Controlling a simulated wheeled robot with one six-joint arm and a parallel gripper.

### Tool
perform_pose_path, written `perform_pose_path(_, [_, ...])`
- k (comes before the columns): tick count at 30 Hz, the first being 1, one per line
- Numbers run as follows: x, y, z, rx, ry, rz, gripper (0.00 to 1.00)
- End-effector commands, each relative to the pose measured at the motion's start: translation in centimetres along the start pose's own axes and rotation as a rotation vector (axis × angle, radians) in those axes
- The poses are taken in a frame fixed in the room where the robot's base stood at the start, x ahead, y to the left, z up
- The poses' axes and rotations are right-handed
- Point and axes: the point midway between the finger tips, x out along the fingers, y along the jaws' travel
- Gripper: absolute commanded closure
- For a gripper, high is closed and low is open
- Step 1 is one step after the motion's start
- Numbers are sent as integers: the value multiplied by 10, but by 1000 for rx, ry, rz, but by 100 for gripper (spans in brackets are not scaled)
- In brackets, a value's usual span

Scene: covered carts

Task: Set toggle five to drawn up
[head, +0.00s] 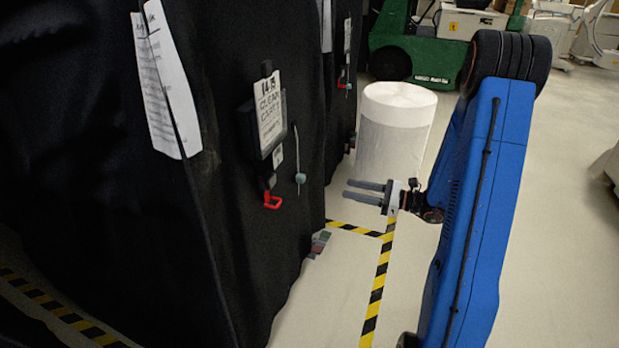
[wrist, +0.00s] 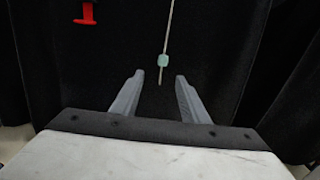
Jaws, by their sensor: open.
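A small pale teal toggle (head: 300,178) sits on a thin light cord that hangs down the front of the black cart cover (head: 230,60). In the wrist view the toggle (wrist: 163,60) is just beyond my fingertips, near the middle of the gap, with a short cord end below it. I cannot read a number on it. My gripper (head: 348,189) is open and empty, to the right of the toggle and apart from it in the head view. Its two grey fingers also show in the wrist view (wrist: 160,77), pointing at the cover.
A red hook (head: 271,200) hangs left of the cord, below a label holder (head: 268,112). A white roll or drum (head: 395,130) stands behind my gripper. Yellow-black floor tape (head: 378,285) runs beside the cart. A green forklift (head: 415,50) is farther back.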

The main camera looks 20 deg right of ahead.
Motion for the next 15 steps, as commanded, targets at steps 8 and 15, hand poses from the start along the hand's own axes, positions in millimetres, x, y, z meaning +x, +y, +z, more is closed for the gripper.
perform_pose_path(8, [10, -6, -3, 13, -9, -17, 59])
perform_pose_path(15, [45, -6, -3, 12, -8, -15, 59])
